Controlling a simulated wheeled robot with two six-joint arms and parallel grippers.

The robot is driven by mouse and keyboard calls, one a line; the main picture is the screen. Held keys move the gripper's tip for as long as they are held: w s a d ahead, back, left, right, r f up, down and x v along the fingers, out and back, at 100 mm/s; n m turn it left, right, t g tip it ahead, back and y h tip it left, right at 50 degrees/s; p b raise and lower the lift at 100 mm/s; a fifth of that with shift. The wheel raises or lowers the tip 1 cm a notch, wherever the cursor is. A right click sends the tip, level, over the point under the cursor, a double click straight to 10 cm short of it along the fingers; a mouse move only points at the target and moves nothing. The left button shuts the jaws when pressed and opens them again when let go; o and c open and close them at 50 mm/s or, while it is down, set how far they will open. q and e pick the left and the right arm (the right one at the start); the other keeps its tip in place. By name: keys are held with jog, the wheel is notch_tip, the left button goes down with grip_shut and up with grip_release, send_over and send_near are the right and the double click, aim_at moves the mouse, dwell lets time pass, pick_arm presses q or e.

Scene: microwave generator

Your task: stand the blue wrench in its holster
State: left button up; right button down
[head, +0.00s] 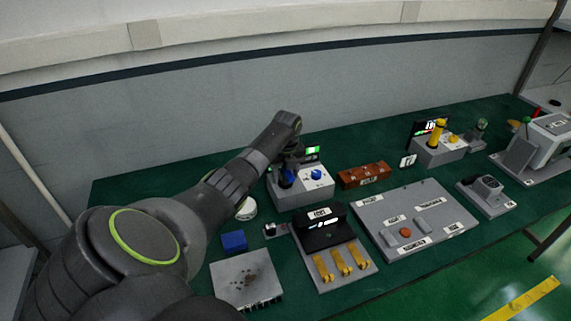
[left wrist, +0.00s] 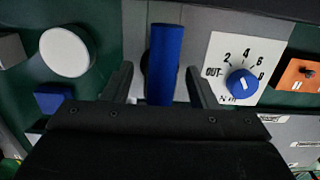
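The blue wrench (left wrist: 166,62) shows in the left wrist view as a blue bar between my two open fingers, with a gap on each side. In the head view it is a small blue shape (head: 286,178) at the left end of a grey box (head: 303,195), partly hidden by my left gripper (head: 290,162). A dark round shape, possibly the holster opening, shows partly beside the bar in the left wrist view. I cannot tell how the wrench's lower end sits. My left gripper (left wrist: 163,85) is open around the wrench. My right gripper is out of view.
A blue dial (left wrist: 241,83) on a numbered white plate sits right of the wrench. A white round object (left wrist: 65,50) and a blue block (head: 233,241) are to the left. A brown block (head: 365,175) and a grey labelled panel (head: 415,217) stand right on the green bench.

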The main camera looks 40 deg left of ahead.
pick_arm(q)
jog(key=shift+f, duration=0.1)
jog(key=r, duration=0.4)
jog(key=r+b, duration=0.1)
jog(key=r, duration=0.3)
jog(key=r+b, duration=0.1)
jog(key=r, duration=0.3)
jog(key=shift+s+d+r, duration=0.15)
jog(key=shift+d+r, duration=0.15)
jog(key=shift+d, duration=0.05)
notch_tip(320, 180, up, 5)
jog(key=p, duration=0.3)
jog(key=shift+s+d, duration=0.15)
jog(key=shift+f, duration=0.15)
